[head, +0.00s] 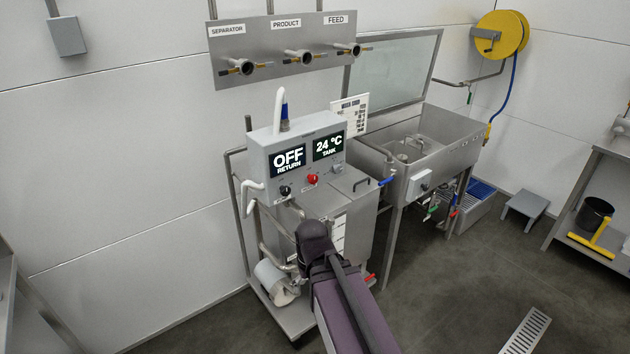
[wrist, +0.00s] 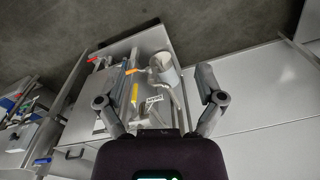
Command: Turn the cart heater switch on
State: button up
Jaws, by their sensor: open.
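The steel cart (head: 345,250) stands against the wall with a grey control box (head: 262,150) on top. Its displays (head: 288,160) read "OFF RETURN" and "24 °C TANK". Below them are a black knob (head: 285,190), a red knob (head: 312,179) and a grey knob (head: 337,168). Their small labels are unreadable, so I cannot tell which is the heater switch. My purple arm rises in front of the cart, below the box; my gripper's fingers are hidden in the head view. In the wrist view my gripper (wrist: 168,82) is open and empty, pointing down over the cart's lower part.
A white pump motor (head: 275,282) sits low on the cart; it also shows between my fingers in the wrist view (wrist: 164,70). White hoses (head: 250,190) run beside the box. A steel sink (head: 450,140) stands close on the right. The floor (head: 440,300) right of my arm is clear.

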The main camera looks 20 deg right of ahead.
jog(key=w+d+r+n+t+y, duration=0.1)
jog(key=w+r+n+t+y, duration=0.15)
jog(key=w, duration=0.55)
jog(key=n+t+y+p, duration=0.1)
jog(key=t+y+p, duration=0.1)
jog(key=t, duration=0.8)
send_near(315, 179)
jog(key=s+r, duration=0.1)
jog(key=s, duration=0.2)
jog(key=shift+w+d+r, duration=0.15)
jog(key=shift+d+r, duration=0.1)
jog(key=shift+d, duration=0.1)
jog(key=shift+w+f, duration=0.1)
jog(key=b+x, duration=0.5)
jog(key=x, duration=0.8)
jog(key=shift+w+f, duration=0.2)
jog(key=shift+w, duration=0.05)
jog(key=c, duration=1.1)
